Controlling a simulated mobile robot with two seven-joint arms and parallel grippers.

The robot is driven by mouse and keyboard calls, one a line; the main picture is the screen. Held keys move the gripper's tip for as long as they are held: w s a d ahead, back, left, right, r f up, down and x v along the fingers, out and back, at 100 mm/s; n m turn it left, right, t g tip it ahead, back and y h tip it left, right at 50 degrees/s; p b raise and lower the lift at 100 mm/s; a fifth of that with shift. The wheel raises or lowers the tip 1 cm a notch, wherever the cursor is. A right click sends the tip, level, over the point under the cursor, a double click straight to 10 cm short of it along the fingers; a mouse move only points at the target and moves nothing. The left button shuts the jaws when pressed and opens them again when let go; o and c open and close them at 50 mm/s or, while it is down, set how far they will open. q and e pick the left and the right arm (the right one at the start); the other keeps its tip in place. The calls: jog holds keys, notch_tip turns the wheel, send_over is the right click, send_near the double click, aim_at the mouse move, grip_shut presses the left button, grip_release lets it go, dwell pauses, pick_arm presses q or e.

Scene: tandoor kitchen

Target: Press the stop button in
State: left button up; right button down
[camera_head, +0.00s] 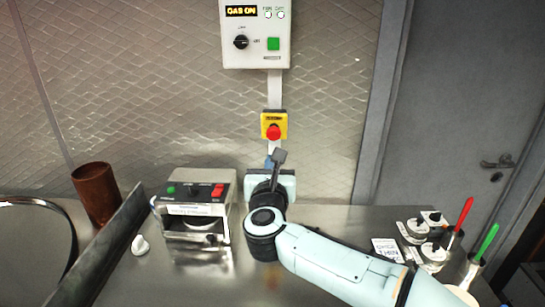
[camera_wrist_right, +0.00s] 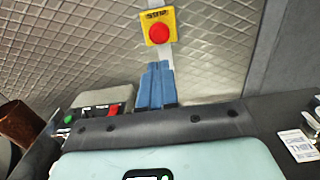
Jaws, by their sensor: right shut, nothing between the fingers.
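The stop button (camera_head: 273,132) is a red round knob on a yellow box (camera_head: 265,119) on the quilted metal wall, below the white control panel. In the right wrist view the red button (camera_wrist_right: 159,33) and its yellow box (camera_wrist_right: 149,16) show above my fingertips. My right gripper (camera_head: 279,157) is shut and empty, its tips just below the yellow box in the head view. Its blue fingers (camera_wrist_right: 156,82) are together in the wrist view, with a gap in the picture between tips and button. How far the tips are from the wall I cannot tell. My left gripper is not in view.
A white panel (camera_head: 257,57) reads GAS ON and has a black knob and a green button. A steel machine (camera_head: 198,215) with green and red buttons stands left of my right gripper. A rusty cylinder (camera_head: 94,195) is at left; small jars (camera_head: 432,256) stand at right.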

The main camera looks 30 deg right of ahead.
aim_at(275, 135)
jog(key=p+x, duration=0.4)
jog(key=x, duration=0.8)
jog(key=shift+r, duration=0.1)
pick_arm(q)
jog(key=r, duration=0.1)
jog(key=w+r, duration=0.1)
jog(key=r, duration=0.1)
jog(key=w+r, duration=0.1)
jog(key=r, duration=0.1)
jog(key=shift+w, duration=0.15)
pick_arm(e)
jog(key=shift+d, duration=0.15)
jog(key=shift+x, duration=0.8)
jog(key=shift+s, duration=0.1)
